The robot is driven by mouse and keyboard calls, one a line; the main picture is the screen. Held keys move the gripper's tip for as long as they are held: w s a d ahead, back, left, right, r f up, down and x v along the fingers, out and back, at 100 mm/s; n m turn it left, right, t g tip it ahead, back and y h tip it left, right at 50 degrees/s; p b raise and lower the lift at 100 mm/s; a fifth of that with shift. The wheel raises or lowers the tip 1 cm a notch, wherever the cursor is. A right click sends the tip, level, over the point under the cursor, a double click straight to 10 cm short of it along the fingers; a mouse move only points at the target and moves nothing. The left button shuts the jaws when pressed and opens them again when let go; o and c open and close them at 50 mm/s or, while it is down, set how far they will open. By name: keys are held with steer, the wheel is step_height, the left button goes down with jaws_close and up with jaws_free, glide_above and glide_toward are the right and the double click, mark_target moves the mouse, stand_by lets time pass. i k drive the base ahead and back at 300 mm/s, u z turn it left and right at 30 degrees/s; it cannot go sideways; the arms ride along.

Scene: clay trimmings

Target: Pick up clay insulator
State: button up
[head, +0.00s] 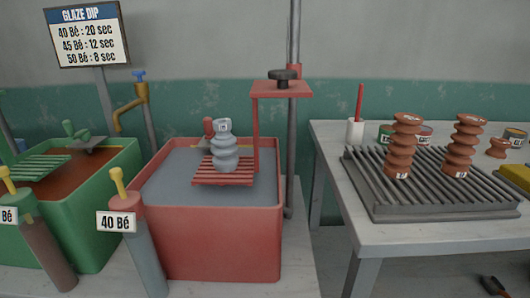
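Two reddish-brown ribbed clay insulators stand upright on a grey slatted rack (375,207) on the right table. The left one (401,150) and the right one (463,148) stand apart, each with a small white label near its base. A third, grey-coated insulator (224,150) stands on a red slatted platform (205,181) at the red tank of grey liquid. My gripper is not recognisable in this view.
The red tank (220,243) and a green tank (98,233) stand at left. A red lift arm (255,125) and grey pole (290,180) rise between the tank and right table (400,238). A white cup (355,130) and tins stand behind the rack. A dark, orange-marked object (495,286) lies low at right.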

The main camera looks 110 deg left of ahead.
mark_target(224, 149)
steer(key=i, duration=1.55)
steer(key=u, duration=4.85)
steer(key=i, duration=1)
